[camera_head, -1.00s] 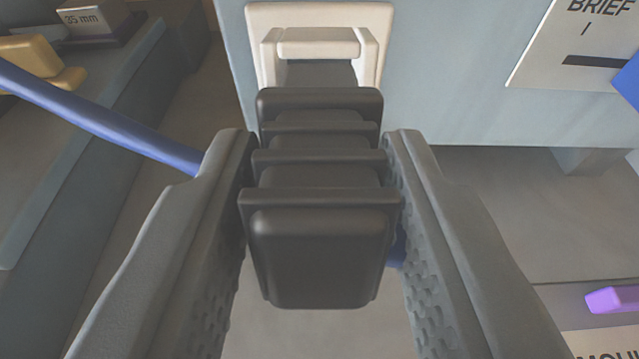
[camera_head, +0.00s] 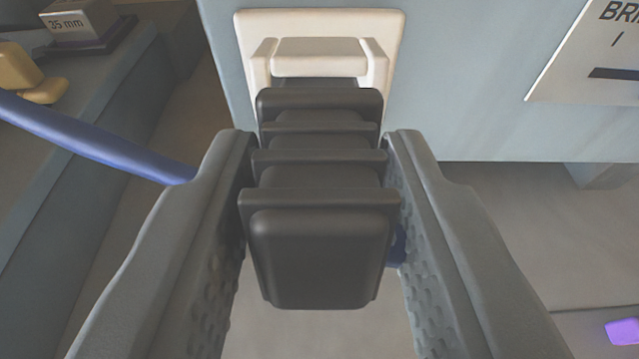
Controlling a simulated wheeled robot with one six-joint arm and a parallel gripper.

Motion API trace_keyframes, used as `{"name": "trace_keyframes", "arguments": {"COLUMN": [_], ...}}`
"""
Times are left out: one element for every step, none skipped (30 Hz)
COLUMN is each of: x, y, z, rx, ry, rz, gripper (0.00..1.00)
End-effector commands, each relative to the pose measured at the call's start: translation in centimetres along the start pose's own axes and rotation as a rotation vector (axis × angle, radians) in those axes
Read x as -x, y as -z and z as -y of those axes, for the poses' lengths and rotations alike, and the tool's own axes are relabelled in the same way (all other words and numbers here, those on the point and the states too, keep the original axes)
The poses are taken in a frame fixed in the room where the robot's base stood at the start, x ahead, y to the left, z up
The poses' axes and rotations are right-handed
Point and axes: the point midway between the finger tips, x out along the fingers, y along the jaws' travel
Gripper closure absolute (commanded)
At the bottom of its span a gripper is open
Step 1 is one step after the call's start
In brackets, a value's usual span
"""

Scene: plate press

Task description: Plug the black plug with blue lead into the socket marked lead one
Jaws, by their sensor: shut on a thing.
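The black plug (camera_head: 318,255) is held between the two fingers of my gripper (camera_head: 320,165), which is shut on it. Its ribbed body lies lengthwise, with the far end at the cream socket (camera_head: 320,57) on the grey-blue panel. The far end covers the lower part of the socket; I cannot tell how far it is in the opening. The blue lead (camera_head: 95,145) runs from the left behind my left finger, and a bit of blue shows beside the plug at the right finger. No lead one marking is readable on the socket.
The grey-blue panel (camera_head: 470,110) carries a white label card (camera_head: 590,60) at right, partly cut off. At left, a ledge holds a "35 mm" block (camera_head: 75,25) and a yellow piece (camera_head: 22,75). A purple piece (camera_head: 622,332) lies at lower right.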

Motion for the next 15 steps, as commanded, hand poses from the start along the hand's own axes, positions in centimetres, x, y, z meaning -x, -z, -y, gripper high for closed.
{"name": "trace_keyframes", "arguments": {"x": [-0.12, -0.18, -0.27, -0.33, -0.39, -0.48, -0.46, -0.45, -0.44, -0.44, -0.44, -0.44, -0.44, -0.44, -0.44], "y": [0.01, 0.01, 0.0, 0.0, -0.01, -0.02, -0.01, -0.01, -0.02, -0.02, -0.02, -0.02, -0.02, -0.03, -0.03], "z": [0.0, 0.0, 0.0, 0.0, 0.0, 0.0, 0.0, 0.0, 0.0, 0.0, 0.0, 0.0, 0.0, 0.0, 0.0], "rx": [0.0, 0.0, 0.0, 0.0, 0.0, 0.0, 0.0, 0.0, 0.0, 0.0, 0.0, 0.0, 0.0, 0.0, 0.0], "ry": [0.0, 0.0, 0.0, 0.0, 0.0, 0.0, 0.0, 0.0, 0.0, 0.0, 0.0, 0.0, 0.0, 0.0, 0.0], "rz": [0.0, 0.0, 0.0, 0.0, 0.0, 0.0, 0.0, 0.0, 0.0, 0.0, 0.0, 0.0, 0.0, 0.0, 0.0], "gripper": [0.91, 0.91, 0.91, 0.91, 0.91, 0.91, 0.64, 0.58, 0.5, 0.44, 0.42, 0.42, 0.42, 0.42, 0.42]}}
